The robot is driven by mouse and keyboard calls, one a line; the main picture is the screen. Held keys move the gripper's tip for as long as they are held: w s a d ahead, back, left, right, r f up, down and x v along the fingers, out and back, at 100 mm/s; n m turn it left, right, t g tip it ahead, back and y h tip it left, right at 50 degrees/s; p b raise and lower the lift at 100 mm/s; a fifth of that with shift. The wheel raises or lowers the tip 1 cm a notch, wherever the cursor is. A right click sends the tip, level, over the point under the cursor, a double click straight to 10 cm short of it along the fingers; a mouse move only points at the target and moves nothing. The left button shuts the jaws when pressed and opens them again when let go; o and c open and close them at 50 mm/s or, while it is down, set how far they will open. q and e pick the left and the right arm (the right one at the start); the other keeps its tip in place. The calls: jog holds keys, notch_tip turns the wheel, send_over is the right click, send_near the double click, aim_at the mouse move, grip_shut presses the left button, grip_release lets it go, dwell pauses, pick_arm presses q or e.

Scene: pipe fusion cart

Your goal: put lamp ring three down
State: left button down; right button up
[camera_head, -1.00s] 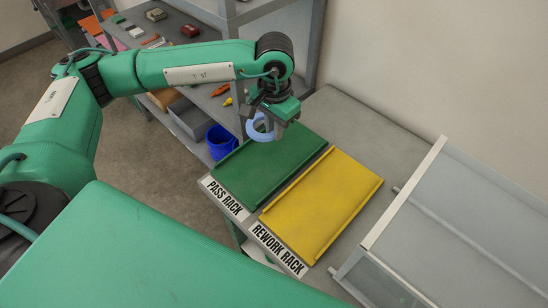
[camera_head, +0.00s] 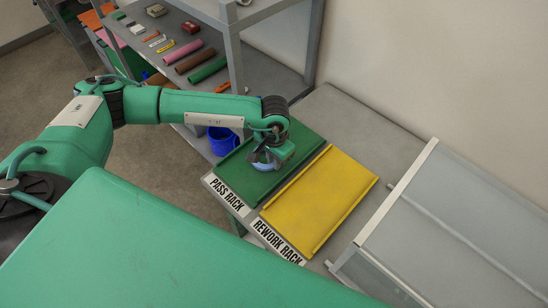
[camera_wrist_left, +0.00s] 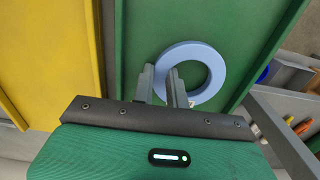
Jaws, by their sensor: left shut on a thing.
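The lamp ring, a pale blue ring (camera_wrist_left: 219,72), is between the fingertips of my left gripper (camera_wrist_left: 167,80) in the left wrist view. The gripper is shut on one side of its rim. In the head view my left gripper (camera_head: 264,164) is over the green pass rack (camera_head: 240,186), and only a little of the ring shows beneath it. The green rack also fills the background in the left wrist view (camera_wrist_left: 145,30). I cannot tell whether the ring touches the rack. My right gripper is not in view.
The yellow rework rack (camera_head: 322,200) lies right beside the green one. A clear-panelled frame (camera_head: 440,230) stands further right. A shelf (camera_head: 190,45) with several coloured rolls is behind, and a blue bin (camera_head: 222,140) sits left of the pass rack.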

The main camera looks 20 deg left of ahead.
pick_arm(q)
jog(key=shift+f, duration=0.1)
jog(key=c, duration=1.5)
grip_release()
jog(key=shift+o, duration=0.6)
jog(key=shift+r, duration=0.3)
notch_tip(320, 180, up, 12)
jog(key=b, duration=0.4)
jog(key=shift+f+b, duration=0.15)
jog(key=shift+b, duration=0.15)
